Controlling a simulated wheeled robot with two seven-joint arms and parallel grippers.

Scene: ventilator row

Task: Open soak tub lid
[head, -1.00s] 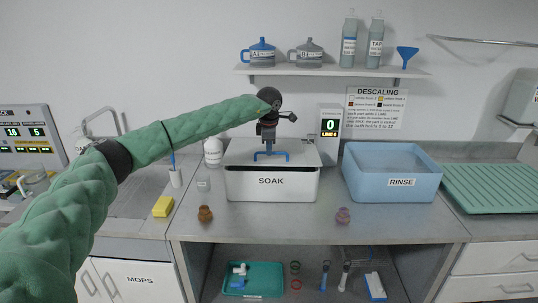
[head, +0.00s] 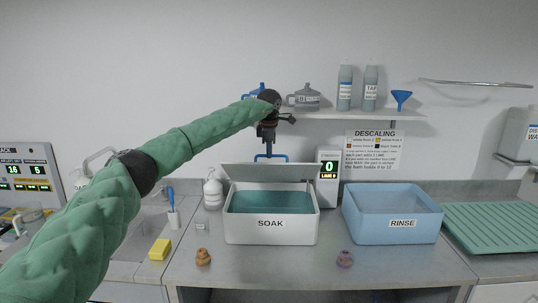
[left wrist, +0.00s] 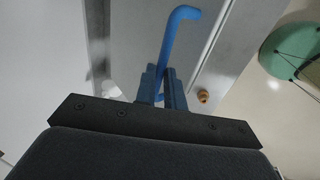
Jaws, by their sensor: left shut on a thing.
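The white soak tub (head: 270,232) stands on the counter, marked SOAK, with teal liquid (head: 268,202) showing inside. Its lid (head: 268,172) is tilted up at the back, hinged side to the rear, so the tub is open at the front. A blue handle (head: 270,158) is on the lid. My left gripper (head: 268,148) is above the lid and shut on the handle. In the left wrist view the blue handle (left wrist: 180,40) runs between the fingers of my left gripper (left wrist: 162,92). My right gripper is in neither view.
The blue rinse tub (head: 390,215) stands right of the soak tub, with a green drainboard (head: 488,226) beyond. A display unit (head: 328,178) stands close behind its right. A yellow sponge (head: 160,249) and two small knobbed parts (head: 203,257) (head: 344,259) lie on the counter.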

